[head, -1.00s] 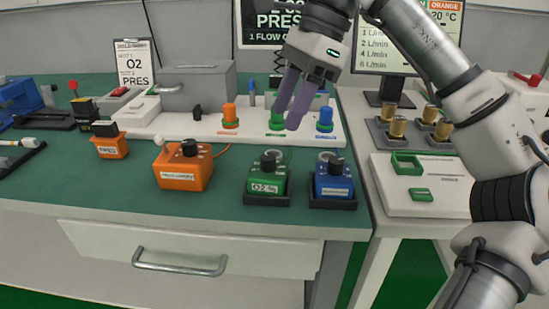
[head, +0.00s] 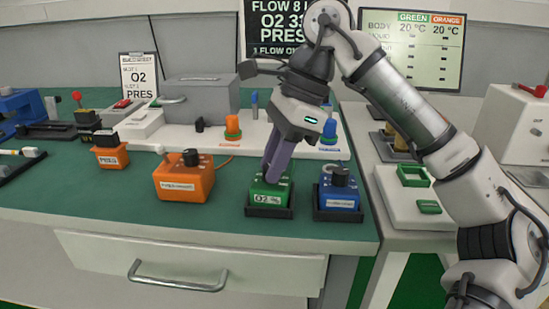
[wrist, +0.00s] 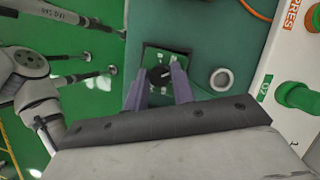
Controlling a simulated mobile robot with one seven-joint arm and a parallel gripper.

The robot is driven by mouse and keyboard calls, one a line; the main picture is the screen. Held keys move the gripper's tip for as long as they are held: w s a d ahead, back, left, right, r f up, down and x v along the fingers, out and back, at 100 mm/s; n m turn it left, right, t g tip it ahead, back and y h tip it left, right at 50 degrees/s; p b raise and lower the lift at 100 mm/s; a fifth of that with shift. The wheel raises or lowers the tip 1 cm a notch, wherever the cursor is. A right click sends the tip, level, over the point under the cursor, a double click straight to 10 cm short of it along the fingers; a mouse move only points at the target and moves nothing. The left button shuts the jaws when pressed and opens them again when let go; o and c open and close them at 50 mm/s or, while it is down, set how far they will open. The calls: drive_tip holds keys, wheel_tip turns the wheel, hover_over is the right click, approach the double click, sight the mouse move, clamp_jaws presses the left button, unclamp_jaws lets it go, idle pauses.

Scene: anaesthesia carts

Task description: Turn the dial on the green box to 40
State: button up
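The green box (head: 267,199) with an "O2 %" label sits in a black tray (head: 269,212) near the front edge of the green bench top. My gripper (head: 272,170) points down over it, and its purple fingers hide the dial in the head view. In the wrist view the green box (wrist: 178,60) shows with its round black dial (wrist: 159,75), which has a white mark. My gripper (wrist: 160,78) is open, with one finger on each side of the dial. I cannot tell whether the fingers touch the dial. The dial's numbers are not readable.
A blue box (head: 339,192) with a black dial stands close on the right. An orange box (head: 184,180) stands to the left, and a small orange box (head: 109,153) farther left. Orange and blue fittings stand behind.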

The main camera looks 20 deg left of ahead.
drive_tip(key=c, duration=0.5)
drive_tip(key=shift+o, duration=0.2)
drive_tip(key=shift+m+t+y, duration=0.4)
drive_tip(key=shift+m+t, duration=0.1)
drive_tip(key=shift+m, duration=1)
drive_tip(key=o, duration=1)
drive_tip(key=shift+d, duration=0.1)
drive_tip(key=p+v, duration=0.3)
drive_tip(key=v, duration=1)
drive_tip(key=shift+r+p, duration=0.35)
drive_tip(key=shift+r, duration=0.1)
